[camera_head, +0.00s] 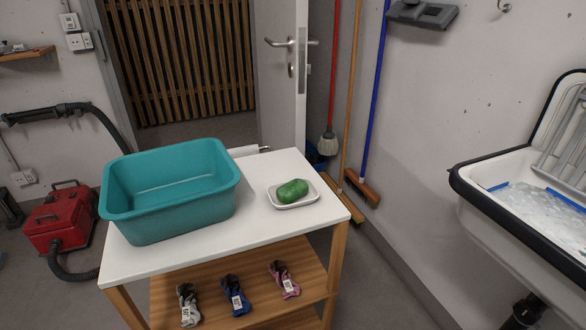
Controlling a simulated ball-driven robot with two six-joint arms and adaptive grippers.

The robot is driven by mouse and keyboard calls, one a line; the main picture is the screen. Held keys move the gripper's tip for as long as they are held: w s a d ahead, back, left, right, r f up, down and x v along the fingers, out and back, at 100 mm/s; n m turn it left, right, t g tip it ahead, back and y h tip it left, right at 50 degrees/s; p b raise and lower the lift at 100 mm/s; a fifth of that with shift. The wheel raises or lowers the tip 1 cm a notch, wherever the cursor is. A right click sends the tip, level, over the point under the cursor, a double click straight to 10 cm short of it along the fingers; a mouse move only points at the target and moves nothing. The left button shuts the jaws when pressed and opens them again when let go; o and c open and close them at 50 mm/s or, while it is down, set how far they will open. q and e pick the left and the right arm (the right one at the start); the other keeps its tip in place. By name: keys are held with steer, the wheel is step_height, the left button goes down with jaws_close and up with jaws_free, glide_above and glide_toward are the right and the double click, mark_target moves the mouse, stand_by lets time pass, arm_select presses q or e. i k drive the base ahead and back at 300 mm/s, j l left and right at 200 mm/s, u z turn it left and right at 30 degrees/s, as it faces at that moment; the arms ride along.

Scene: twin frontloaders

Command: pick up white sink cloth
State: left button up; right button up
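In the head view a pale, white-and-grey mottled thing (540,210) with blue strips at its edge lies in the white sink (480,180) at the far right. It may be the white cloth, but I cannot tell cloth from water or sink bottom there. The right part of the sink runs out of view. Neither of my grippers shows in this view.
A white-topped wooden cart (180,262) stands ahead, with a teal basin (170,190) and a green soap-like piece (292,190) on a white dish (311,196). Socks (235,296) lie on its lower shelf. Brooms (372,110) lean at the wall. A red vacuum (62,215) stands left.

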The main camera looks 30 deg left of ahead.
mark_target(192, 317)
steer(key=u, duration=0.4)
steer(key=j+u, duration=0.1)
steer(key=u, duration=0.75)
steer(key=j+u, duration=0.1)
steer(key=u, duration=0.3)
steer(key=z, duration=2.5)
steer(key=u, duration=2.45)
steer(key=i+l+z, duration=0.15)
steer(key=l, duration=0.15)
steer(key=i+l+z, duration=0.1)
steer(key=l, duration=0.2)
